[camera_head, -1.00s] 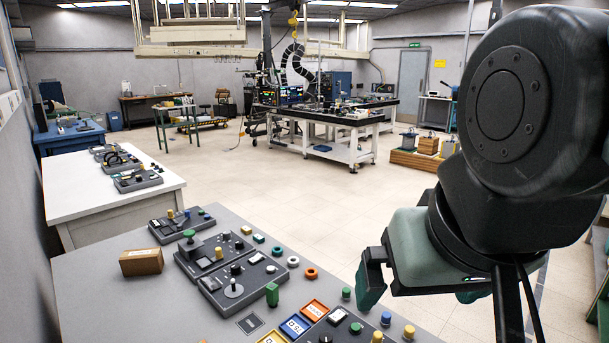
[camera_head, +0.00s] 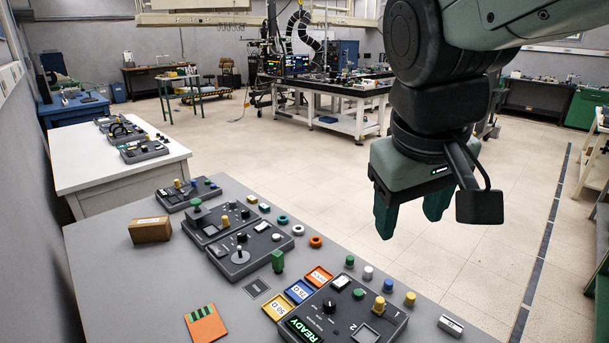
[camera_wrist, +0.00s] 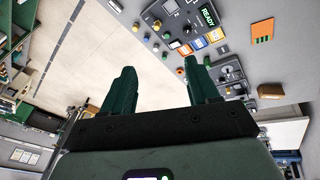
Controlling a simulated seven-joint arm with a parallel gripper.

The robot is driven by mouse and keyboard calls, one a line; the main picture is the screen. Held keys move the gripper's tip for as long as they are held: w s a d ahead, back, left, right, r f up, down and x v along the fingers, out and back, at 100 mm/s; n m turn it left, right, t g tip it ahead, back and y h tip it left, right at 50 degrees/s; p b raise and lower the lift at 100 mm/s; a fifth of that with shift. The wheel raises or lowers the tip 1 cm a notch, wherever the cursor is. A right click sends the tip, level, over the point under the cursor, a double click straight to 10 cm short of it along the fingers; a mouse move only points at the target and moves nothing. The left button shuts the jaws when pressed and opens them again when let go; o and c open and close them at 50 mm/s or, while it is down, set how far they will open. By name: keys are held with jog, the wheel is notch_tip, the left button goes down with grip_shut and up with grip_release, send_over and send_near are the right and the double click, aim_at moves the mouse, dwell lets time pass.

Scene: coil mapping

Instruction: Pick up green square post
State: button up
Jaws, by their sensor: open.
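The green square post (camera_head: 278,261) stands upright on the grey table (camera_head: 120,270), beside the right edge of a joystick panel (camera_head: 238,250). My gripper (camera_head: 411,213) points down with its green fingers apart and nothing between them. In the head view it is up and to the right of the post, well clear of it. In the wrist view the gripper's fingers (camera_wrist: 158,68) are spread, with the floor showing between them. I cannot clearly make out the post in the wrist view.
Near the post are coloured tiles (camera_head: 300,290), ring pieces, a green round knob (camera_head: 349,261) and a READY control box (camera_head: 342,315). A cardboard box (camera_head: 150,229) and an orange card (camera_head: 205,324) lie to the left. Floor lies beyond the table's right edge.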

jog(key=w+a+f+n+h, duration=0.35)
jog(key=w+f, duration=0.25)
jog(key=w, duration=0.2)
jog(key=w+a+f+n+h, duration=0.2)
jog(key=w+a+f+n, duration=0.15)
jog(key=w+f, duration=0.35)
jog(key=w+a+f+n+h, duration=0.3)
jog(key=w+f+n, duration=0.1)
jog(key=w, duration=0.6)
jog(key=n+t, duration=1.1)
jog(key=n, duration=0.4)
send_near(274, 255)
jog(key=shift+w+d+f, duration=0.2)
jog(key=shift+w+d, duration=0.05)
jog(key=shift+w, duration=0.2)
jog(key=shift+w+d+f, duration=0.1)
jog(key=shift+w+d, duration=0.05)
jog(key=shift+w, duration=0.15)
jog(key=x, duration=1)
jog(key=shift+s+d+r, duration=0.1)
jog(key=shift+r, duration=0.1)
jog(key=shift+c, duration=0.4)
jog(key=c, duration=1)
